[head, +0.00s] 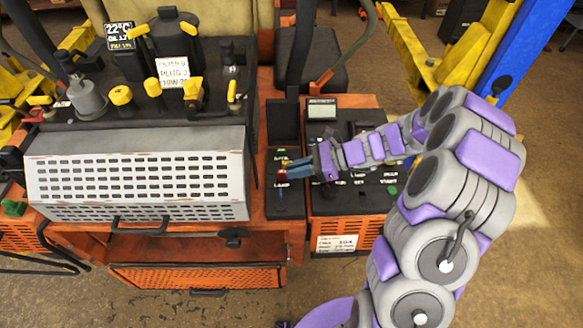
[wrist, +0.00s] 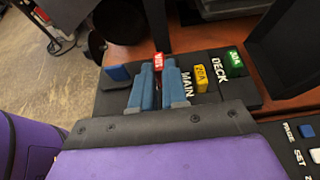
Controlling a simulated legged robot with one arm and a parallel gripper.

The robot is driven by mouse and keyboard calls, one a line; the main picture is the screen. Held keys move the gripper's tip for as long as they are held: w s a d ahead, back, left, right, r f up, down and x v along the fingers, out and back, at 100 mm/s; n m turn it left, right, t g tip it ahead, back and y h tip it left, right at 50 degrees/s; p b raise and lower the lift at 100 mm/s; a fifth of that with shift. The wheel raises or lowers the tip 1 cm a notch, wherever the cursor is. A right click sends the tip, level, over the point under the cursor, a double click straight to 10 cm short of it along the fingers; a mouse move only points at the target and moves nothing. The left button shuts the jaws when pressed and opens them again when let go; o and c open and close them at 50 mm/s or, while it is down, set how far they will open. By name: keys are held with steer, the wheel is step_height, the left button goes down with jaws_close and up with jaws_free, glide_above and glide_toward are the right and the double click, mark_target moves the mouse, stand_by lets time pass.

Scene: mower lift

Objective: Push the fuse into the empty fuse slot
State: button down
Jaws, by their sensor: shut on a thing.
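A red fuse (wrist: 158,61) with white lettering sits between the tips of my gripper (wrist: 158,72), whose two blue fingers are shut on it. In the head view my gripper (head: 286,169) is over the black fuse panel (head: 284,209), and the red fuse (head: 282,174) is a small spot at its tips. The fuse is in the row between a blue fuse (wrist: 118,73) and a yellow fuse (wrist: 200,78) marked MAIN. A green fuse (wrist: 235,58) stands by the DECK label. The slot is hidden under the red fuse and fingers; I cannot tell how deep it sits.
A control box (head: 340,120) with a small display and buttons stands right of the panel. A perforated grey cover (head: 140,172) is close on the left. An upright black lid (head: 283,120) rises behind the panel. An open orange drawer (head: 200,277) lies below.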

steer(key=shift+d, duration=1.25)
steer(key=shift+a, duration=1.75)
steer(key=shift+d, duration=0.5)
steer(key=shift+a+f, duration=0.25)
steer(key=shift+a, duration=0.15)
steer(key=c, duration=1.1)
jaws_free()
steer(key=shift+d, duration=0.25)
steer(key=shift+d, duration=0.1)
steer(key=p+v, duration=0.1)
steer(key=v, duration=1.6)
steer(key=shift+d, duration=0.15)
